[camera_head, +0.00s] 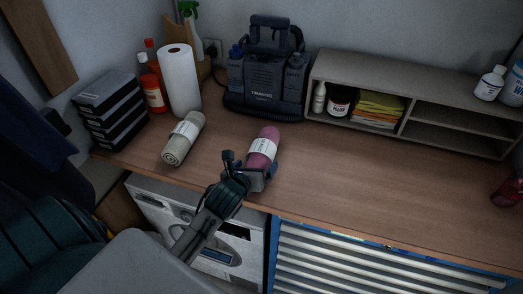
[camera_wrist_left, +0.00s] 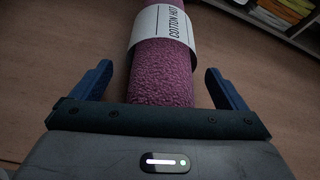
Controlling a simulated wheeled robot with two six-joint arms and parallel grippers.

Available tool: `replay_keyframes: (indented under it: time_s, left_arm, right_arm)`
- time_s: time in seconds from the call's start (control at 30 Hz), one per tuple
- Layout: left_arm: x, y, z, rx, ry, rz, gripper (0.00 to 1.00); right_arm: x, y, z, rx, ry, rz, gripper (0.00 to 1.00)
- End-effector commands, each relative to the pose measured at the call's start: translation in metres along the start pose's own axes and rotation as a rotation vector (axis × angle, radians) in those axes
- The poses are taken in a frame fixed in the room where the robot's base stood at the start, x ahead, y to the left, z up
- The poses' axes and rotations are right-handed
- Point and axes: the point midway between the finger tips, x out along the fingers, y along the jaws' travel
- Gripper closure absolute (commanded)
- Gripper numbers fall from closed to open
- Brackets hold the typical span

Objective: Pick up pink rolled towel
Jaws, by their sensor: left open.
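The pink rolled towel (camera_head: 264,146) lies on the wooden counter with a white paper band around it. In the left wrist view the towel (camera_wrist_left: 162,75) runs away from me, its near end between my blue fingers, and the band carries dark lettering. My left gripper (camera_head: 257,173) is at the towel's near end, low over the counter. In the left wrist view the left gripper (camera_wrist_left: 163,85) is open, with a gap on each side of the towel. My right gripper is not in view.
A grey-green rolled towel (camera_head: 184,138) lies to the left. Behind stand a paper roll (camera_head: 179,80), red bottles (camera_head: 152,92), a dark tool caddy (camera_head: 264,80) and a shelf (camera_head: 430,80). Black stacked cases (camera_head: 112,110) are at the far left.

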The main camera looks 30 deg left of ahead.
Motion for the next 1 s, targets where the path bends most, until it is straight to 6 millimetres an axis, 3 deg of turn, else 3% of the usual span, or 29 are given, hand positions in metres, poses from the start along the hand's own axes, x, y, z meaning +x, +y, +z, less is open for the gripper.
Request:
replay_keyframes:
  time_s: [0.3, 0.57, 0.83, 1.0]
  left_arm:
    - [0.006, 0.0, -0.001, 0.0, 0.001, 0.0, 0.06]
    - [0.006, 0.0, -0.001, -0.001, 0.001, 0.0, 0.57]
    - [0.005, -0.001, 0.001, -0.001, -0.001, -0.001, 0.57]
    - [-0.002, -0.005, 0.021, 0.0, -0.007, -0.002, 0.57]
  right_arm:
    - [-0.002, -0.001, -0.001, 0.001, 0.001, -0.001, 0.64]
    - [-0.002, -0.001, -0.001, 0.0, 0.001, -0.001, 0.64]
    - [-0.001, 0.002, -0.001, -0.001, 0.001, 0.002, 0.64]
    - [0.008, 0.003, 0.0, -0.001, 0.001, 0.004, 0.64]
